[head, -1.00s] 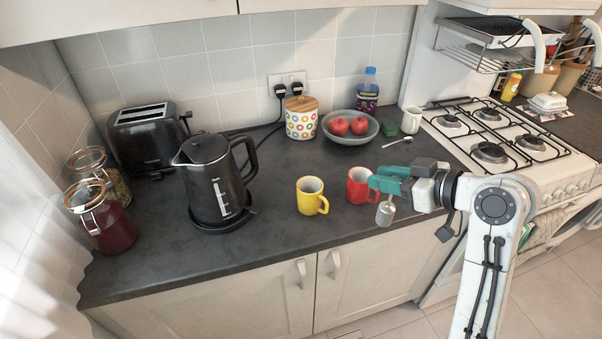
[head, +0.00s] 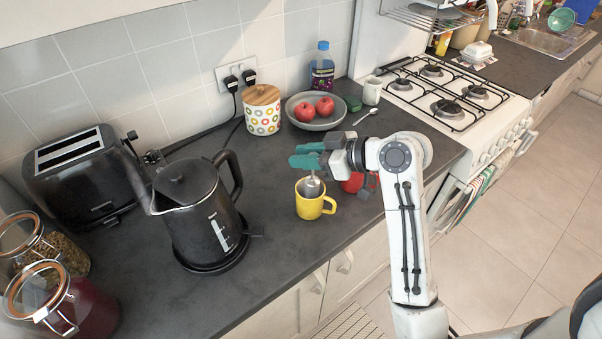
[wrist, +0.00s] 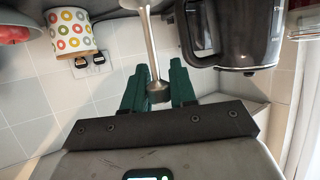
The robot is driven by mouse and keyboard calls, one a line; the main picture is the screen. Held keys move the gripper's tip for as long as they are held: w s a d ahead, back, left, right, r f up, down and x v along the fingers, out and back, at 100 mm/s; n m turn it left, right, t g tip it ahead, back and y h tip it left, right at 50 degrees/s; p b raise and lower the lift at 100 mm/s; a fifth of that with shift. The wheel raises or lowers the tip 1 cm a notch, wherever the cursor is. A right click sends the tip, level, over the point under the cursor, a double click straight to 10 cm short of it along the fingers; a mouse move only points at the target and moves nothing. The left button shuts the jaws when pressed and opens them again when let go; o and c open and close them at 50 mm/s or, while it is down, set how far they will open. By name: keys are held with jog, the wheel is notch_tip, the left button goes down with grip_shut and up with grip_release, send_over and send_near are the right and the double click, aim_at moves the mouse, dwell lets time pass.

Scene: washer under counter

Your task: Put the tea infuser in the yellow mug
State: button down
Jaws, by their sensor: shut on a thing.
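The yellow mug (head: 316,208) stands upright on the dark counter, handle to the right. My gripper (head: 306,162) is above it, its teal fingers shut on the tea infuser (head: 312,187). The infuser is a silver metal cylinder hanging below the fingers, and its lower end overlaps the mug's opening. I cannot tell for sure how far its lower end is inside the rim. In the wrist view the infuser's thin metal stem (wrist: 151,45) runs between the two teal fingers (wrist: 158,90). The mug is not seen in that view.
A red mug (head: 352,183) stands just right of the yellow one, partly hidden by my gripper. A black kettle (head: 197,218) stands to the left. A patterned canister (head: 263,116) and a bowl of red fruit (head: 316,123) are behind. The counter front edge is close.

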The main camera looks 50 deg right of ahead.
aim_at(313, 175)
notch_tip(313, 175, down, 6)
jog(key=shift+w+p, duration=0.3)
jog(key=shift+w, duration=0.1)
jog(key=shift+d+f, duration=0.1)
jog(key=shift+f, duration=0.05)
jog(key=shift+f, duration=0.15)
jog(key=c, duration=0.9)
grip_release()
